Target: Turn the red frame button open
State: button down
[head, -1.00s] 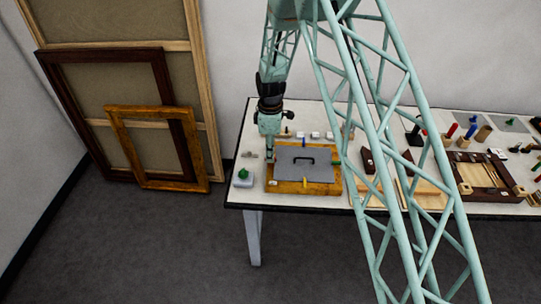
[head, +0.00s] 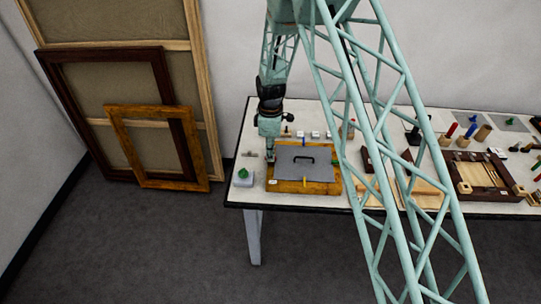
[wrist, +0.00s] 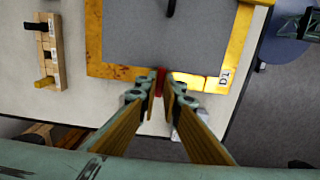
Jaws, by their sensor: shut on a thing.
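The gilt frame (head: 321,188) lies flat on the table, with a grey backing panel (head: 290,168) inside it and a black handle (head: 297,160) on the panel. In the wrist view the gilt frame (wrist: 110,71) fills the upper middle, around the grey panel (wrist: 190,40). The red frame button (wrist: 161,77) sits at the frame's edge between my fingertips. My gripper (wrist: 160,88) is shut on the button. In the head view my gripper (head: 269,158) stands at the frame's left side and hides the red button. The button's exact angle is hard to tell.
A yellow button (head: 304,182) and a blue button (head: 304,143) sit on other frame sides. A wooden peg rack (wrist: 48,50) shows in the wrist view.

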jog(key=shift+m+b, duration=0.4)
jog(key=shift+b, duration=0.1)
jog(key=m+b, duration=0.3)
jog(key=shift+f, duration=0.15)
jog(key=m+b, duration=0.4)
jog(key=m, duration=0.2)
jog(key=m+b, duration=0.2)
jog(key=m, duration=0.2)
jog(key=shift+m, duration=0.3)
jog(key=shift+m+b, duration=0.85)
jog(key=shift+m, duration=0.95)
jog(key=shift+r, duration=0.2)
jog(key=c, duration=2.8)
grip_release()
